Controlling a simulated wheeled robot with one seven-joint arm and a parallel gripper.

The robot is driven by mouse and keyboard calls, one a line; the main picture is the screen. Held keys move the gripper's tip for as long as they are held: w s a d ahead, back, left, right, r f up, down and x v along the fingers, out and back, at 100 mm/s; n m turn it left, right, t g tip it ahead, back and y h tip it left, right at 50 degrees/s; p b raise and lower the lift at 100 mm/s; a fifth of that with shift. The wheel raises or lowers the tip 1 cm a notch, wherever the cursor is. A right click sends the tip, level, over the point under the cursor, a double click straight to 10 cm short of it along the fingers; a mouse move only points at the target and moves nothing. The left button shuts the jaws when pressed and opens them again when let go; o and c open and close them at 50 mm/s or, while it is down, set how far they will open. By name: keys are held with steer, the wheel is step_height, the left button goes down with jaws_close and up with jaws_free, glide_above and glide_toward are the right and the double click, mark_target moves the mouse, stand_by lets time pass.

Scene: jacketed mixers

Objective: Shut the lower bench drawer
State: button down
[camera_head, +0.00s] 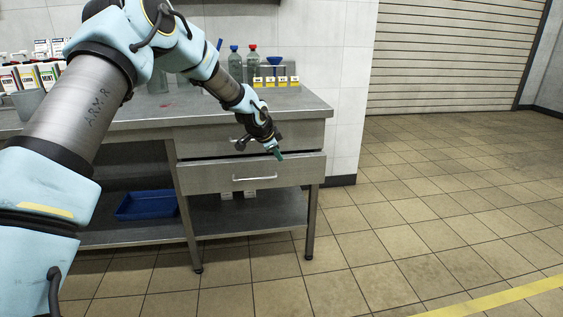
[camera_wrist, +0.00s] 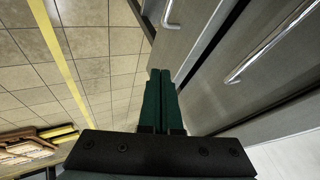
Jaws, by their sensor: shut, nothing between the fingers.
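The lower bench drawer (camera_head: 215,178) has a grey metal front with a bar handle (camera_head: 255,178). It stands out a little from the bench, with a dark gap along its top edge. The upper drawer (camera_head: 302,135) is above it. My gripper (camera_head: 280,156) is shut and empty, in front of the drawer fronts near the right end of the lower drawer's top edge. In the wrist view the shut fingers (camera_wrist: 161,100) are close to grey drawer fronts; I cannot tell whether they touch. A bar handle (camera_wrist: 268,42) shows at the right there.
The steel bench (camera_head: 130,122) carries bottles (camera_head: 235,65) and a rack with yellow labels (camera_head: 276,82). A blue tray (camera_head: 147,205) lies on the lower shelf (camera_head: 245,222). The tiled floor (camera_head: 430,220) to the right is clear, with a yellow stripe (camera_head: 500,299).

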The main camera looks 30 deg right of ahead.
step_height(320, 180, up, 2)
steer(key=a, duration=0.2)
steer(key=m+t+h+b, duration=0.2)
steer(key=m+h+b, duration=0.55)
steer(key=b, duration=0.45)
glide_toward(261, 162)
steer(key=s+a+f, duration=0.2)
steer(key=s+f, duration=0.1)
steer(key=f, duration=0.1)
steer(key=s+a+r+m+h+b, duration=0.1)
steer(key=s+a+m+h+b, duration=0.1)
steer(key=a+m+h, duration=0.15)
steer(key=shift+n+t+y, duration=0.3)
steer(key=shift+t, duration=0.1)
steer(key=x, duration=0.4)
steer(key=w+b+x, duration=0.1)
steer(key=x, duration=0.3)
steer(key=w+b+x, duration=0.1)
steer(key=x, duration=0.3)
steer(key=shift+w+a, duration=0.1)
steer(key=shift+a, duration=0.35)
steer(key=shift+w+d+r, duration=0.1)
steer(key=shift+w+d, duration=0.05)
steer(key=shift+w, duration=0.2)
